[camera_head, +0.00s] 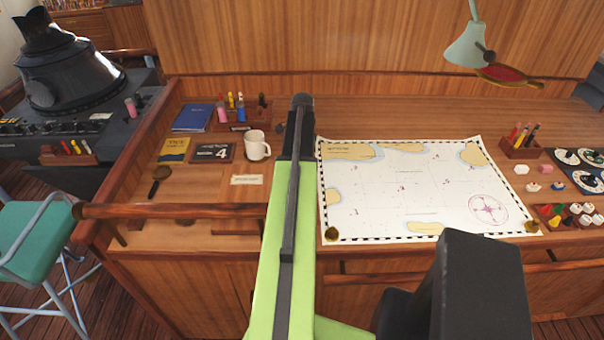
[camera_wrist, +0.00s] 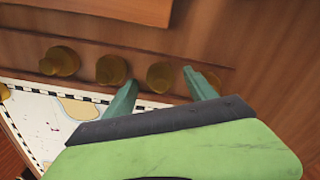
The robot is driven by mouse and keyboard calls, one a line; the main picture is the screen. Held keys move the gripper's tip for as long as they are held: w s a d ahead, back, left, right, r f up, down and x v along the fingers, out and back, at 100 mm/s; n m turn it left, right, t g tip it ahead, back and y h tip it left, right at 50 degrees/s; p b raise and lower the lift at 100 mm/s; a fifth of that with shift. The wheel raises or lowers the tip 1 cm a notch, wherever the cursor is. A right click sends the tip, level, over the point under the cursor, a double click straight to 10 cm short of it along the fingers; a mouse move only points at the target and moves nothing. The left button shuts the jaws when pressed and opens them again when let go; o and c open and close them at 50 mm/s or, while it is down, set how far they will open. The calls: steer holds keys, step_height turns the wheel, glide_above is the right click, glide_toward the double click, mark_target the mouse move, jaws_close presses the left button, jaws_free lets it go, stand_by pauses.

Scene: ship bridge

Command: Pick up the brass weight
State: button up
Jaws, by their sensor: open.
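In the wrist view, several round brass weights stand in a row on brown wood beside the chart. One brass weight (camera_wrist: 160,77) appears between my fingertips, seemingly beyond them; contact is not visible. Others are to its left (camera_wrist: 111,69) and farther left (camera_wrist: 60,61). Another is partly hidden behind the right finger. My gripper (camera_wrist: 160,79) is open, with two teal fingers apart and nothing held. In the head view, brass weights sit on the chart's lower left corner (camera_head: 331,234) and lower right corner (camera_head: 531,226). My arm hides the row and the fingertips there.
The chart (camera_head: 415,190) lies flat on the wooden desk. A white mug (camera_head: 257,146), a pen holder (camera_head: 520,145) and a magnifier (camera_head: 159,175) stand or lie around it. A lamp (camera_head: 466,48) hangs at upper right. A wooden rail (camera_head: 180,211) runs along the front.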

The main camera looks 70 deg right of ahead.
steer(key=shift+r, duration=0.15)
steer(key=shift+c, duration=0.5)
jaws_close()
steer(key=shift+r, duration=0.1)
